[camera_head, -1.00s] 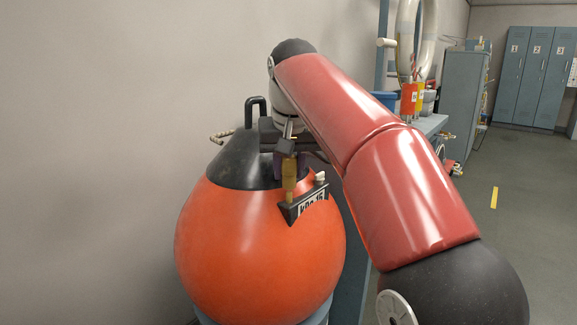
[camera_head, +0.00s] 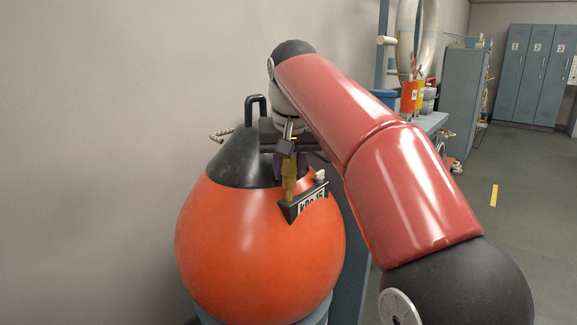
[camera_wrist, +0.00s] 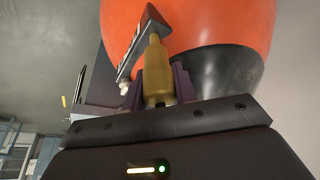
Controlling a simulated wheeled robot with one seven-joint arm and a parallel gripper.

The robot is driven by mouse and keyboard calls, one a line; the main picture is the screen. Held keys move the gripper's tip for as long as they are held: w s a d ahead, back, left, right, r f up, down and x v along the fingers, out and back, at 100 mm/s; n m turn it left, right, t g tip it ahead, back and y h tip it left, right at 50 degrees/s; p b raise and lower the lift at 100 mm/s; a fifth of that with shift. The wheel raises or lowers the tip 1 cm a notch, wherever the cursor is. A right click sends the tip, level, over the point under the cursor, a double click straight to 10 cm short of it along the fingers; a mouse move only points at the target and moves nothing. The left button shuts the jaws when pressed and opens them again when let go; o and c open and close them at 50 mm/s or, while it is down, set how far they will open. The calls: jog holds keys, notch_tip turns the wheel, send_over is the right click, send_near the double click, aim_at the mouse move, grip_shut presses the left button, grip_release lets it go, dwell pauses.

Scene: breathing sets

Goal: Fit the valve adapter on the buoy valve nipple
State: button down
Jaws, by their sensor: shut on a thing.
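The valve adapter is a stepped brass cylinder (camera_wrist: 157,70), clamped between the two purple fingers of my gripper (camera_wrist: 157,88). In the head view the brass adapter (camera_head: 289,179) stands roughly upright below my dark gripper (camera_head: 288,157), in front of the buoy. The buoy (camera_head: 255,245) is a big orange ball with a black top cone (camera_head: 238,160). A black bracket with a white lettered plate (camera_head: 312,201) is on its upper front. The adapter's lower end overlaps this bracket's left part in the head view. The valve nipple cannot be made out; whether the adapter touches it cannot be told.
A small pale stub (camera_head: 320,175) stands beside the lettered plate. A black handle (camera_head: 256,108) rises from the buoy's top, with a rope piece (camera_head: 221,135) at its left. A wall is close behind. A bench with several items is at the right, beyond my arm.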

aim_at(292, 158)
jog(key=shift+f+b, duration=0.7)
jog(key=shift+f, duration=0.4)
jog(key=c, duration=1)
grip_release()
jog(key=shift+c, duration=0.2)
jog(key=p+v, duration=0.2)
jog(key=v, duration=0.6)
jog(key=shift+d, duration=0.15)
jog(key=s+d+f, duration=0.7)
jog(key=s+f, duration=0.5)
jog(key=f, duration=0.1)
jog(key=s+d+f+m+t, duration=0.1)
jog(key=s+d+f, duration=0.7)
jog(key=s+f, duration=0.4)
jog(key=shift+s+f+h, duration=0.25)
jog(key=shift+f+h, duration=0.05)
jog(key=shift+f, duration=0.1)
